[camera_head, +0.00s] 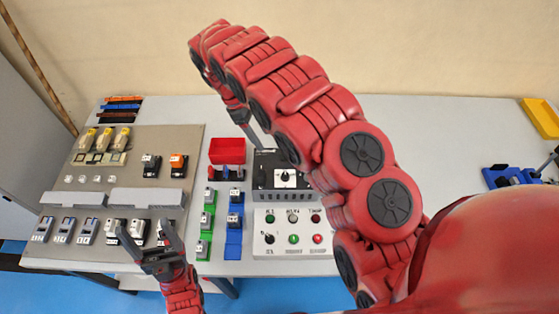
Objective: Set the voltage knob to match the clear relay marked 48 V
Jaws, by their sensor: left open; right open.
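A black control box (268,162) has a knob on a white dial (285,177). A white panel (292,250) in front of it carries several buttons and a dark rotary knob (269,238). I cannot read which is the voltage knob or its setting. Several small relays with labels stand on the grey board (185,140); yellowish ones (105,139) are at its back left. No 48 V mark is legible. My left gripper (150,240) is open and empty above the board's front edge. My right gripper (254,130) is open, near the black box's back left, partly hidden by my arm.
A red bin (227,151) stands left of the black box. Green and blue rails (234,240) with small modules lie between board and white panel. Blue parts (508,177) and a yellow piece (541,117) are at the far right. My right arm hides the table's middle.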

